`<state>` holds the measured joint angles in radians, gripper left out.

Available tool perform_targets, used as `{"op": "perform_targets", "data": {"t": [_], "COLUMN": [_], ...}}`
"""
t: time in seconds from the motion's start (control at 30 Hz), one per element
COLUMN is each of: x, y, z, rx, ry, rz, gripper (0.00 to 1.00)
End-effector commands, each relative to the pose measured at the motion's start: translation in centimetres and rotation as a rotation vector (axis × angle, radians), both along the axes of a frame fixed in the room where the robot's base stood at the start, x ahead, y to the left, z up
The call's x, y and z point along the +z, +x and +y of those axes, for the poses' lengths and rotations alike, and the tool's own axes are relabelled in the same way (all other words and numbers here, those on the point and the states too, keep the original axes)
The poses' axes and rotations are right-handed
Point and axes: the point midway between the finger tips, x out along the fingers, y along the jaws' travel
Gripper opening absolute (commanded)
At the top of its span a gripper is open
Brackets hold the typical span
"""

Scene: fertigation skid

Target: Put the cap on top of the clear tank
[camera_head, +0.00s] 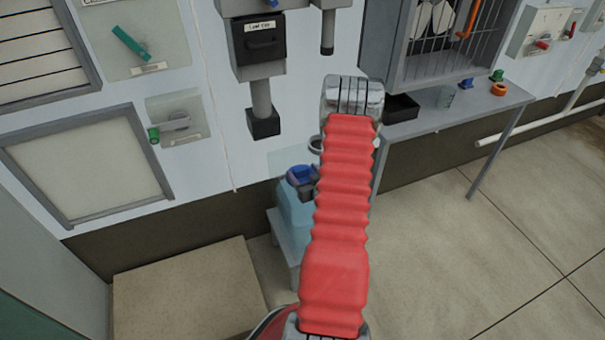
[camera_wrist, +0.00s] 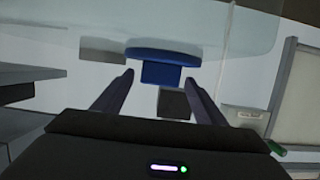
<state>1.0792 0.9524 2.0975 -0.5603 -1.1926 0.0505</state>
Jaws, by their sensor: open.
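The blue cap (camera_wrist: 162,54), a wide disc with a narrower knob, shows in the wrist view, which looks upside down. Its disc meets the edge of the clear tank (camera_wrist: 70,25), so it appears to sit on the tank's top; exact seating cannot be told. My gripper (camera_wrist: 159,76) is open, with one finger on each side of the knob and visible gaps between. In the head view the blue cap (camera_head: 300,173) is above the pale blue clear tank (camera_head: 290,212), partly hidden by my red arm.
A grey box with a downpipe and black end (camera_head: 263,123) hangs on the wall behind the tank. A bench (camera_head: 450,110) with a black tray (camera_head: 401,108) and small parts stands right. A wall valve with a green handle (camera_head: 154,134) is at left. The floor right is clear.

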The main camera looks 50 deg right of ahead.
Motion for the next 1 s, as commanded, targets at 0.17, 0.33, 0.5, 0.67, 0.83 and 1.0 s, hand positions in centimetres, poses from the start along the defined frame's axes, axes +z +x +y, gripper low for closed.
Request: {"op": "perform_targets", "data": {"t": [0.17, 0.33, 0.5, 0.67, 0.83, 1.0], "x": [0.3, 0.9, 1.8, 2.6, 3.3, 3.7], "y": [-0.3, -2.0, -4.4, -6.7, -8.8, -9.8], "z": [0.2, 1.1, 2.5, 3.9, 5.1, 5.8], "rx": [-0.001, -0.003, -0.003, -0.003, -0.003, -0.001], "ry": [0.000, 0.001, 0.001, 0.001, 0.001, 0.000], "rz": [0.000, 0.000, 0.000, 0.001, 0.001, 0.000], "gripper": [0.65, 0.65, 0.65, 0.65, 0.65, 0.65]}}
